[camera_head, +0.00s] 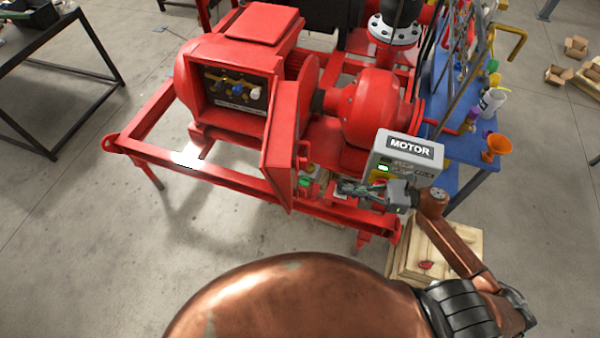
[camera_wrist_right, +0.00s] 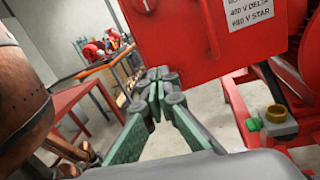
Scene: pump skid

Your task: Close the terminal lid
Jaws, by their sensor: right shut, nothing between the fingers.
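The red terminal lid (camera_head: 281,140) stands swung open on the right side of the red terminal box (camera_head: 200,95). The box front is open, with coloured terminals (camera_head: 232,88) showing inside. In the right wrist view the lid (camera_wrist_right: 185,50) fills the upper middle and carries a white label with voltage text. My right gripper (camera_head: 342,187) is shut and empty, just right of the lid's lower part in the head view. My left gripper is not in view.
A grey MOTOR control box (camera_head: 408,155) stands beside my right wrist. The red skid frame (camera_head: 215,170) runs below the lid. A red pump (camera_head: 368,105) is behind, and a blue bench (camera_head: 462,150) with bottles is at right.

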